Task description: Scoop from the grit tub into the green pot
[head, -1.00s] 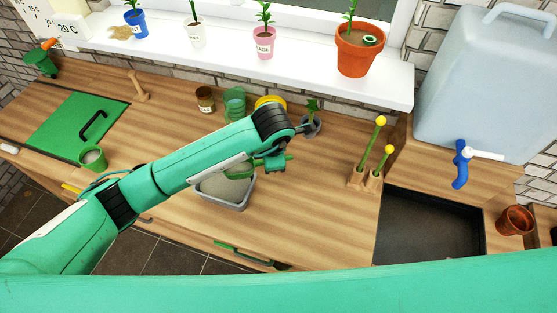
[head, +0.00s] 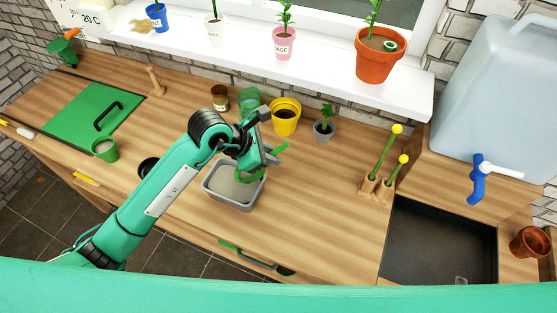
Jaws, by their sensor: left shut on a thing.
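The grey grit tub (head: 213,189) stands on the wooden worktop near the middle, holding pale grit. My left gripper (head: 262,160) is above the tub's far right part, shut on a green scoop (head: 249,178). The scoop's bowl is over the grit, partly hidden by the gripper; I cannot tell whether it touches the grit or how full it is. A green pot (head: 105,153) stands at the left, beside the green board, with greyish contents visible inside. My right gripper is not in view.
Behind the tub stand a brown jar (head: 220,98), a translucent green cup (head: 249,99), a yellow pot (head: 285,118) and a grey pot with a seedling (head: 324,129). A dark round pot (head: 147,167) is beside my arm.

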